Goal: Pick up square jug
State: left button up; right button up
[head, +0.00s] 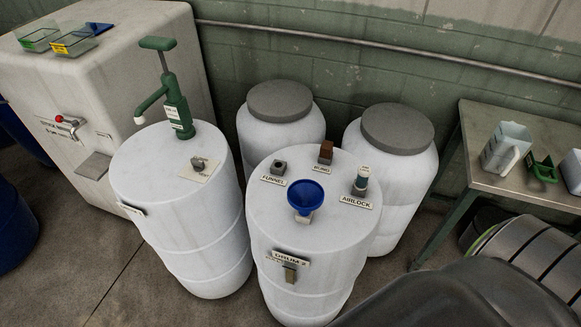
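A pale, square-sided jug (505,148) with a handle stands on the metal table (478,178) at the right. It is upright, with its handle toward the lower right. A second whitish container (572,170) is cut off by the right edge, so I cannot tell its full shape. Neither of my grippers shows in this view.
A green holder (544,168) sits right of the jug. Two white drums (180,215) (305,240) stand in front, the right one with a blue funnel (308,194). Two grey-lidded barrels (281,118) (398,140) stand behind. A large dark shape fills the lower right.

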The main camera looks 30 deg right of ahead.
aim_at(510, 140)
jog(key=z, duration=2.4)
jog(key=j+u, duration=0.1)
jog(key=u, duration=0.75)
jog(key=i+j+u, duration=0.1)
jog(key=u, duration=0.3)
jog(key=l+u, duration=0.15)
jog(key=l, duration=0.85)
